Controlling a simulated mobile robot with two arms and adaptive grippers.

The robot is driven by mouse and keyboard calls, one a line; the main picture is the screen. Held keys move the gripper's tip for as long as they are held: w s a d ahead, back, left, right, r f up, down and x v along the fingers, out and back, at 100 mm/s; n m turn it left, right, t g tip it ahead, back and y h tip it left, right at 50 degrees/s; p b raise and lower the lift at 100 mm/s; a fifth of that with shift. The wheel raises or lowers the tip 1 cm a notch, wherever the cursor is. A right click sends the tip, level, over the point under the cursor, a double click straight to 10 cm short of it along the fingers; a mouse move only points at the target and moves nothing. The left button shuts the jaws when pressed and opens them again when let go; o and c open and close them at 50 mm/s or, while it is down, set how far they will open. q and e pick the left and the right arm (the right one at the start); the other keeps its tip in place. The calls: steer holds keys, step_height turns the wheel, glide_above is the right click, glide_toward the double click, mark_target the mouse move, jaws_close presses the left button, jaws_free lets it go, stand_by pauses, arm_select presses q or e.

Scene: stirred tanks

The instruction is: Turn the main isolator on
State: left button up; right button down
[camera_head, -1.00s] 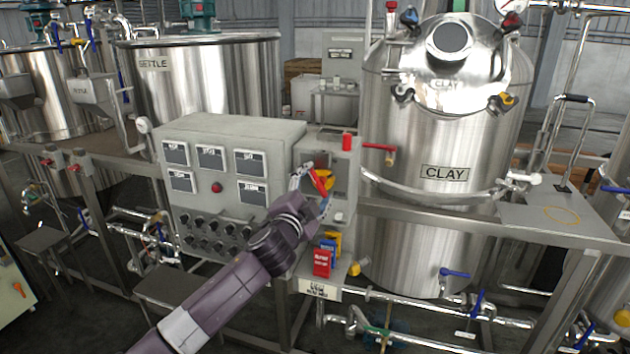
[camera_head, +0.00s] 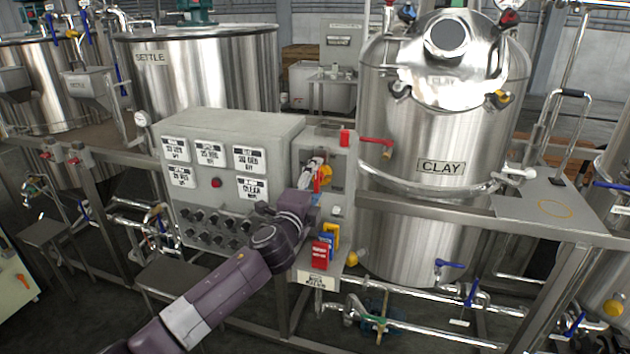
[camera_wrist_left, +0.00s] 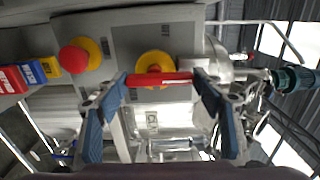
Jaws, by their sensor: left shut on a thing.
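The main isolator is a red bar handle on a yellow round base (camera_head: 327,171), on the grey box at the right end of the control panel. In the left wrist view the red handle (camera_wrist_left: 158,79) lies across the picture, between the blue-padded fingers. My left gripper (camera_head: 316,174) is shut on this handle and partly hides it in the head view. The control panel (camera_head: 245,130) has several displays (camera_head: 210,154) showing text on white. My right gripper is in neither view.
A red button on yellow (camera_wrist_left: 80,57) sits beside the isolator. The steel CLAY tank (camera_head: 440,210) stands close on the right, with a red-handled valve (camera_head: 376,141) towards the box. Pipes (camera_head: 420,331) run below.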

arm_select(q)
steer(key=shift+f, duration=0.1)
steer(key=o, duration=1.2)
steer(key=shift+c, duration=0.2)
steer(key=shift+s, duration=0.1)
steer(key=v, duration=1.1)
steer(key=shift+s, duration=0.35)
steer(key=shift+a, duration=0.1)
